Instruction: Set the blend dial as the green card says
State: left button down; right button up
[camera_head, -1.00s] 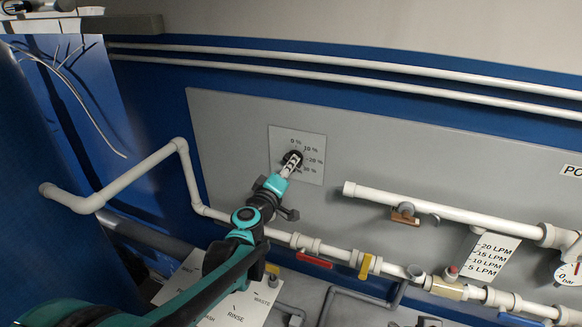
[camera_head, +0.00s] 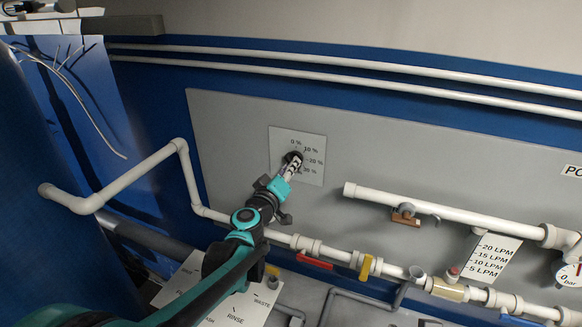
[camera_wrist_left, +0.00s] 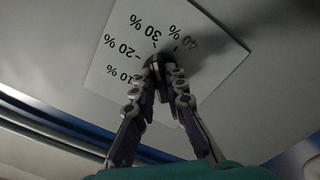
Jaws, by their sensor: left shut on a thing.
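The blend dial is a small dark knob (camera_head: 293,155) on a light square plate (camera_head: 279,137) fixed to the grey wall panel. The plate carries percent marks from 0 % upward. My left gripper (camera_head: 292,162) reaches up to the knob and is shut on it. In the left wrist view the dark knob (camera_wrist_left: 157,62) sits between the fingertips of the same gripper (camera_wrist_left: 160,76), over the plate (camera_wrist_left: 108,62) with marks for 10 %, 20 %, 30 % and 40 %. The knob's pointer is hidden or too dark to read. No green card shows. My right gripper is not in view.
White pipes with a red valve handle (camera_head: 314,263) and a yellow one (camera_head: 365,267) run below the dial. A RINSE/WASTE plate (camera_head: 245,305) lies below my left arm.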

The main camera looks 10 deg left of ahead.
pick_arm(q)
jog(key=shift+s, duration=0.1)
jog(key=c, duration=1.6)
grip_release()
jog(key=shift+o, duration=0.2)
jog(key=s+a, duration=0.2)
jog(key=s, duration=0.9)
jog(key=shift+s+a, duration=0.15)
jog(key=shift+s, duration=0.25)
